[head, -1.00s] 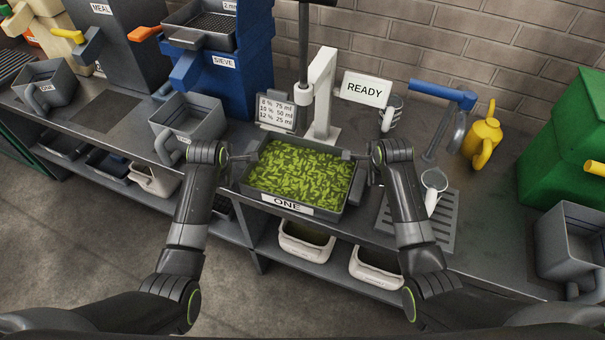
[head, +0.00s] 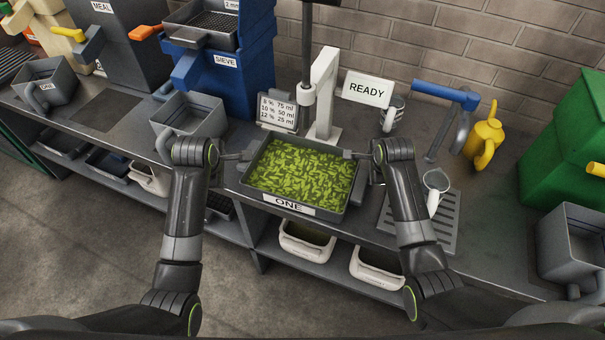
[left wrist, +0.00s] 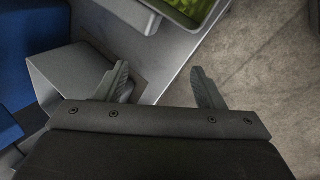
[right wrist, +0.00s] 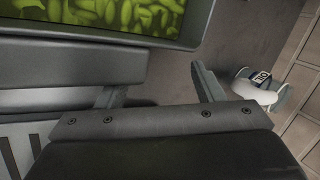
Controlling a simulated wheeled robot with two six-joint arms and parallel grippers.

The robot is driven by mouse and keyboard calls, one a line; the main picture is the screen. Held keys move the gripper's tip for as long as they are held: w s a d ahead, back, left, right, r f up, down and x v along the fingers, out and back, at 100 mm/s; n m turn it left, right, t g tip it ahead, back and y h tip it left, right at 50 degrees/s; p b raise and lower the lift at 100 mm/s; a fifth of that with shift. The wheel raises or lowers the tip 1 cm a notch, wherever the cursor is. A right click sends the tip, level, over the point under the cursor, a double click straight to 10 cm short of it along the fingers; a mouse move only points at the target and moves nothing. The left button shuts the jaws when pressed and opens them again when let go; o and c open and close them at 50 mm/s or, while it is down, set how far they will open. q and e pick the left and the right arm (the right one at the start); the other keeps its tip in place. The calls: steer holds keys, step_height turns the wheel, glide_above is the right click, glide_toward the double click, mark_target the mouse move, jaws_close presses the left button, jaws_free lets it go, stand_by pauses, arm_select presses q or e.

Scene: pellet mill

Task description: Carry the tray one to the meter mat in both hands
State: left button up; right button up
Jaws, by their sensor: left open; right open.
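Tray one (head: 290,207), a dark tray with a white ONE label, is full of green pellets. It sits level on the bench in front of the white meter stand (head: 325,95). I cannot make out the meter mat; the tray may cover it. My left gripper (head: 232,157) is open at the tray's left side, apart from its handle; in the left wrist view the tray's corner (left wrist: 197,25) is beyond the fingers. My right gripper (head: 362,155) is open beside the tray's right handle, which shows close to one finger in the right wrist view (right wrist: 70,72).
A grey bin (head: 188,118) stands left of the tray near my left arm. A READY sign (head: 367,89) and a percent card (head: 277,111) stand behind.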

steer(key=shift+s+d+f+g, duration=0.15)
steer(key=shift+s+d+f, duration=0.15)
steer(key=shift+f, duration=0.25)
steer(key=shift+s+d+f+g, duration=0.15)
steer(key=shift+s+d+f, duration=0.1)
steer(key=shift+f, duration=0.3)
steer(key=shift+a+r, duration=0.1)
steer(key=shift+r, duration=0.7)
steer(key=v, duration=0.6)
steer(key=shift+w+a+r, duration=0.15)
steer(key=shift+a+r, duration=0.1)
arm_select(q)
steer(key=shift+s+d+r, duration=0.1)
steer(key=shift+d+r, duration=0.15)
steer(key=shift+r, duration=0.35)
steer(key=shift+d+r, duration=0.25)
steer(key=shift+r, duration=0.3)
arm_select(e)
steer(key=shift+s+a+r, duration=0.15)
steer(key=shift+s+r, duration=0.1)
steer(key=shift+r, duration=0.6)
arm_select(q)
steer(key=shift+o, duration=0.5)
steer(key=o, duration=0.7)
